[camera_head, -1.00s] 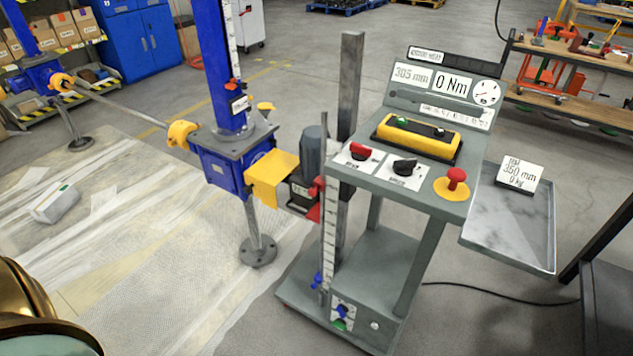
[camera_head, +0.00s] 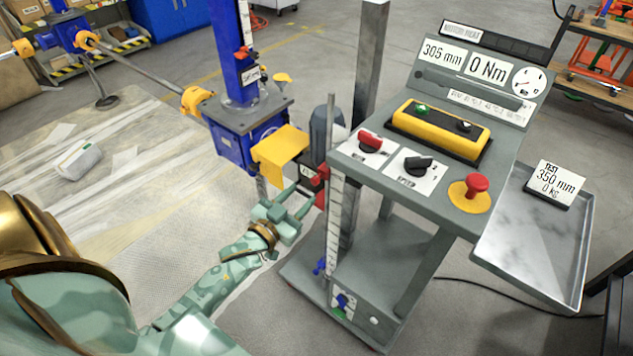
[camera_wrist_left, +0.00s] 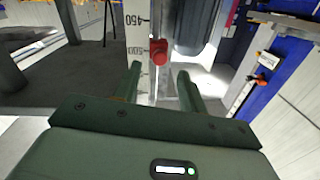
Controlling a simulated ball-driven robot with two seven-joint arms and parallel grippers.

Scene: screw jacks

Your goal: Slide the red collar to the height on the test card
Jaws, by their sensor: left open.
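The red collar (camera_head: 321,174) sits on the upright scale rail (camera_head: 334,225) at the left edge of the grey control stand. My left gripper (camera_head: 303,199) is open, just left of the collar and partly covering that area. In the wrist view its two fingers (camera_wrist_left: 159,82) point toward the collar, one on each side of it, without visible contact. The test card (camera_head: 557,184) reads 350 mm, 0 kg. My right gripper is not seen.
The stand carries a display (camera_head: 442,54) reading 305 mm, a red knob (camera_head: 371,142), a black knob (camera_head: 416,165) and a red stop button (camera_head: 475,186). A blue screw jack (camera_head: 240,125) with a yellow guard (camera_head: 280,147) stands close left of the rail. A blue clamp (camera_head: 319,267) is lower down.

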